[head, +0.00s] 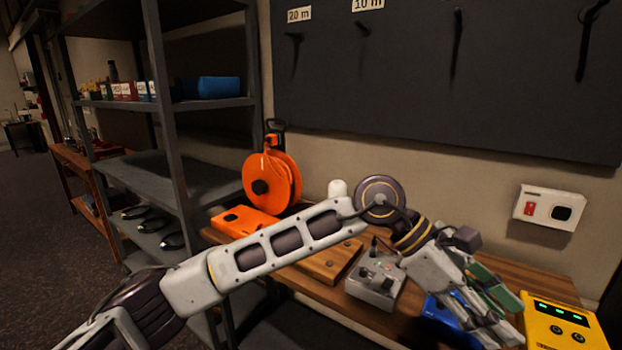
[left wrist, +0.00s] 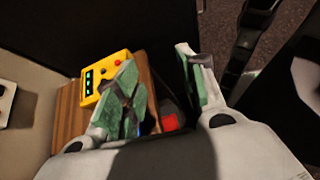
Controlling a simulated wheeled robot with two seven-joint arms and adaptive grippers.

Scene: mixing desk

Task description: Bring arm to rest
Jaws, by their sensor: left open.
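My left arm reaches in from the left across the desk (head: 505,272). My left gripper (head: 492,312) hangs above the right part of the desk, pointing down and to the right. Its green-padded fingers are apart in the left wrist view (left wrist: 158,78), with nothing held between them. A yellow device (head: 562,322) with green lights stands just right of the fingers; it also shows in the left wrist view (left wrist: 104,78). A blue object (head: 440,316) is partly hidden behind the gripper. My right gripper is not in view.
A grey control box (head: 375,282) and a wooden block (head: 330,264) sit below my forearm. An orange cable reel (head: 272,182) and orange case (head: 240,218) stand behind it. A shelf rack (head: 205,180) is left; a socket box (head: 548,207) is on the wall. A red object (left wrist: 170,122) shows beyond the fingers.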

